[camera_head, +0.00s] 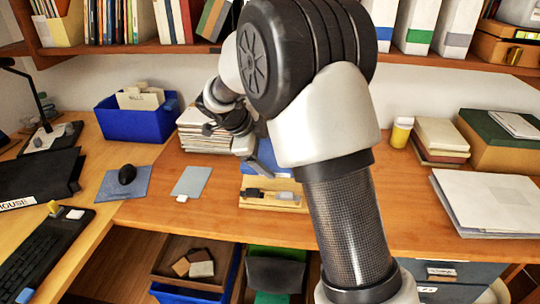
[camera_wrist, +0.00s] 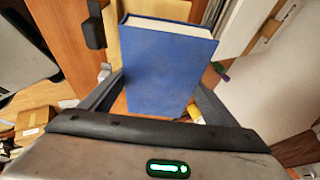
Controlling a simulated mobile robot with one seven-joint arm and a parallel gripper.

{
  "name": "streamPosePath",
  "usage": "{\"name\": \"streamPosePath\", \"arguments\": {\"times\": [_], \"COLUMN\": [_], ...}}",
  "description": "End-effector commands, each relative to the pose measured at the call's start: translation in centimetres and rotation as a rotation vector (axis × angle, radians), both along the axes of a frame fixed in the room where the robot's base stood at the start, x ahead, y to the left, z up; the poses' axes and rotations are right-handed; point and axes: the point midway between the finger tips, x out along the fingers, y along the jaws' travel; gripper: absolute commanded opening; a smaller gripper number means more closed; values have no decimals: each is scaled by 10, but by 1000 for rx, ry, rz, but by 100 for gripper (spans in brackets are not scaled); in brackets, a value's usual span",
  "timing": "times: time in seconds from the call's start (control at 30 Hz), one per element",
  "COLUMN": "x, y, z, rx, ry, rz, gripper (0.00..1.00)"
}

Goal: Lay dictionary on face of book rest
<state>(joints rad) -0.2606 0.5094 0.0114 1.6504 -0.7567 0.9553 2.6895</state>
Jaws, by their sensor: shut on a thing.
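A thick blue book, which I take as the dictionary (camera_wrist: 168,62), stands between the two fingers of my gripper (camera_wrist: 155,95) in the wrist view. My gripper is shut on it; its pale page edge faces the top of that view. In the head view, a bit of the blue dictionary (camera_head: 266,156) shows beside my gripper (camera_head: 257,162), and my arm hides the rest. A light wooden piece, seemingly the book rest (camera_head: 262,205), is on the desk just below, with a dark and a grey block on it. My arm covers part of it. I cannot tell whether the dictionary touches it.
A paper stack (camera_head: 200,137) and a blue bin (camera_head: 138,122) stand left of my gripper. A grey-blue card (camera_head: 190,180) lies in front. At right are books (camera_head: 442,136), a yellow-and-white container (camera_head: 401,132) and a white folder (camera_head: 490,200). A shelf (camera_head: 130,48) runs above.

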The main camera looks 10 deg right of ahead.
Motion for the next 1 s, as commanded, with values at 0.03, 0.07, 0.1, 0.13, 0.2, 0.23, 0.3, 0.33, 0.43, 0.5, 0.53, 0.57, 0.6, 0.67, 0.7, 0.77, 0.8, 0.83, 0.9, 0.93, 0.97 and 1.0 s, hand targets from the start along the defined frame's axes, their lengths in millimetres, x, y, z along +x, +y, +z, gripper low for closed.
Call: {"name": "streamPosePath", "arguments": {"times": [0.03,0.07,0.1,0.13,0.2,0.23,0.3,0.33,0.43,0.5,0.53,0.57,0.6,0.67,0.7,0.77,0.8,0.83,0.9,0.93,0.97,1.0], "x": [2,3,5,6,9,10,13,14,18,20,21,22,23,24,24,24,24,25,25,25,25,25], "y": [-1,-1,-2,-2,-3,-3,-4,-4,-6,-6,-7,-7,-7,-8,-8,-8,-8,-8,-8,-8,-8,-8], "z": [-2,-5,-8,-11,-17,-19,-26,-28,-35,-39,-40,-41,-43,-45,-46,-47,-47,-47,-47,-47,-47,-47], "rx": [0,0,0,1,1,1,1,0,1,1,1,1,1,1,1,1,0,0,0,0,0,0], "ry": [-1,-1,0,0,-1,0,0,1,0,-1,-1,-1,-2,-2,-2,-1,-2,-2,-2,-2,-2,-2], "rz": [0,0,0,0,0,0,1,2,1,1,1,1,2,2,2,1,2,2,2,2,2,2], "gripper": [46,46,46,46,46,46,46,46,46,46,46,46,46,46,46,46,46,46,46,46,46,46]}}
